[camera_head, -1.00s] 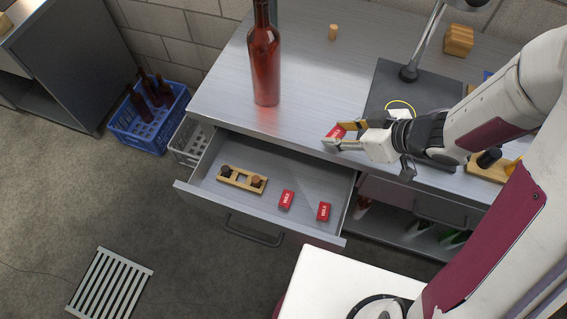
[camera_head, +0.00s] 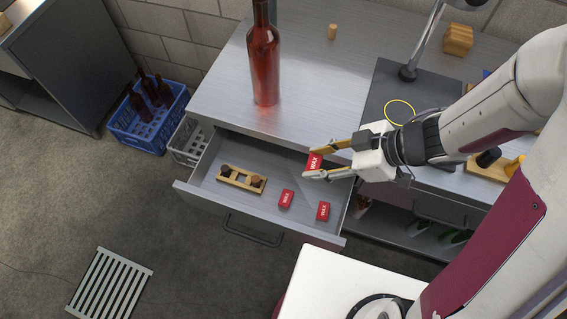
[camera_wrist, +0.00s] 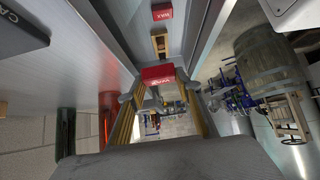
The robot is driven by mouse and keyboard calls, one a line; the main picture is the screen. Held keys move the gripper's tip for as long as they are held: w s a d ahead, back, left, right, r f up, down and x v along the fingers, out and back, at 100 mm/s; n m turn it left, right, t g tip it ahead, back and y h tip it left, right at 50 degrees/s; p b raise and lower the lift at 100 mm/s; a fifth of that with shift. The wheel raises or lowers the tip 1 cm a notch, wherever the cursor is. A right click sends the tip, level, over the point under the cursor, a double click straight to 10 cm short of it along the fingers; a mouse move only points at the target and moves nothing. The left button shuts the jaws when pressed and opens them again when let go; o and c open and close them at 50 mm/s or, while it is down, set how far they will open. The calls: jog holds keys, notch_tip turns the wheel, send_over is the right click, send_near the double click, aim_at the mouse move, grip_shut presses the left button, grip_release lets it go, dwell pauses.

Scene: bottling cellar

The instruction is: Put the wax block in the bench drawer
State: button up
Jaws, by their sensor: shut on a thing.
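My gripper (camera_head: 312,164) is shut on a red wax block (camera_head: 314,162) with white lettering. It holds the block at the right back part of the open bench drawer (camera_head: 205,200), near the bench top's front edge. The held block also shows between the fingers in the wrist view (camera_wrist: 158,73). Two more red wax blocks lie on the drawer floor, one near the middle (camera_head: 286,198) and one towards the front right (camera_head: 323,211). One red block in the drawer shows at the top of the wrist view (camera_wrist: 162,11). How high the held block is above the drawer floor is hard to tell.
A wooden holder (camera_head: 241,179) with dark round pieces lies in the drawer's left part. A tall red bottle (camera_head: 264,60), a cork (camera_head: 332,32) and a lamp on a dark mat (camera_head: 385,90) stand on the bench. Blue crate (camera_head: 140,130) with bottles stands left.

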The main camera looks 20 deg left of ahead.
jog(key=shift+f, duration=0.15)
jog(key=shift+f, duration=7)
jog(key=shift+f, duration=1.85)
jog(key=shift+f, duration=0.15)
jog(key=o, duration=1)
